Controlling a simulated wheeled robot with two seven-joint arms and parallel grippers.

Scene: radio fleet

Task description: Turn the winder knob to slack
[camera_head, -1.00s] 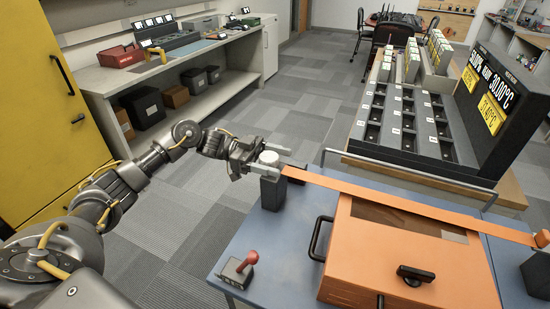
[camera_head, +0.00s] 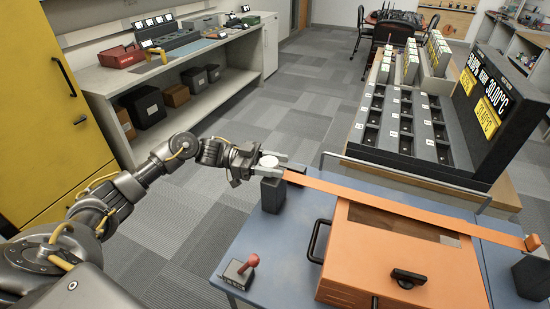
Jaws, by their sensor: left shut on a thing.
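The winder knob (camera_head: 268,162) is a small round pale cap on top of a dark post (camera_head: 273,195) at the left end of an orange strap. My left gripper (camera_head: 270,167) comes in from the left and is shut on the knob, with a finger on either side of it. The orange strap (camera_head: 400,208) runs from the post over an orange box (camera_head: 400,258) to a second dark post (camera_head: 532,275) at the right. My right gripper is not in view.
A red-knobbed lever (camera_head: 240,271) stands on the blue table (camera_head: 275,245) near its left edge. The box has a dark side handle (camera_head: 318,241) and a black latch (camera_head: 408,278). A metal rail (camera_head: 400,168) and a slotted rack with displays (camera_head: 405,125) stand behind.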

